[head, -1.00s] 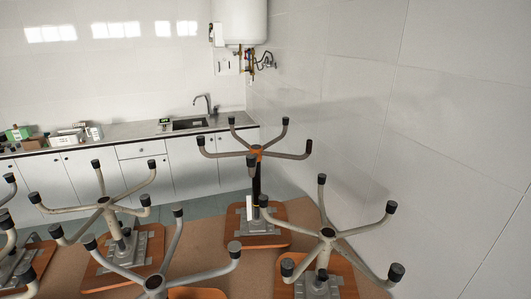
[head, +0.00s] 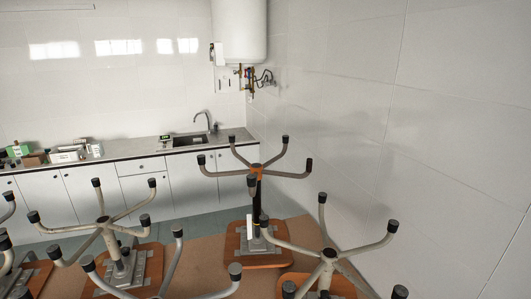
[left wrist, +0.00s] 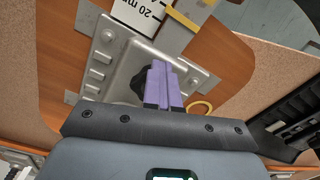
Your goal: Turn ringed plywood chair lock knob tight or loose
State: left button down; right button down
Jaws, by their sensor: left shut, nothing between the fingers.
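In the head view an upturned plywood chair with an orange hub (head: 257,169) and black column stands at the middle, its plywood seat (head: 238,248) low. In the left wrist view its grey metal plate (left wrist: 103,68) lies on the orange-brown plywood. My left gripper (left wrist: 165,68) is shut, its purple fingers together and empty over the plate. A dark knob (left wrist: 139,82) shows just left of the fingers, partly hidden by them; I cannot tell if they touch. My right gripper is in neither view.
A white card marked 20 mm (left wrist: 140,14) is by the plate's upper edge. Other upturned chairs with grey legs crowd around, one at the left (head: 104,222) and one at the right (head: 328,254). A counter (head: 130,152) with a sink runs behind. A tiled wall rises at right.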

pick_arm(q)
jog(key=shift+s+a+r+p, duration=0.5)
jog(key=shift+s+r+p, duration=0.3)
jog(key=shift+p, duration=0.2)
jog(key=r+p, duration=0.2)
jog(key=d+r+p, duration=0.1)
jog(key=shift+w+r, duration=0.2)
jog(key=shift+w, duration=0.05)
jog(key=s+d+r+m+t, duration=0.1)
jog(key=s+d+r, duration=0.3)
jog(key=s+r, duration=0.4)
jog(key=s+d+r+m+t, duration=0.1)
jog(key=s+d+r+m, duration=0.2)
jog(key=s+r, duration=0.5)
jog(key=s+d+r+m+t, duration=0.1)
jog(key=s+d+r+m, duration=0.1)
jog(key=s+d+r, duration=0.4)
notch_tip(320, 180, up, 3)
jog(key=s, duration=0.2)
jog(key=shift+s, duration=0.4)
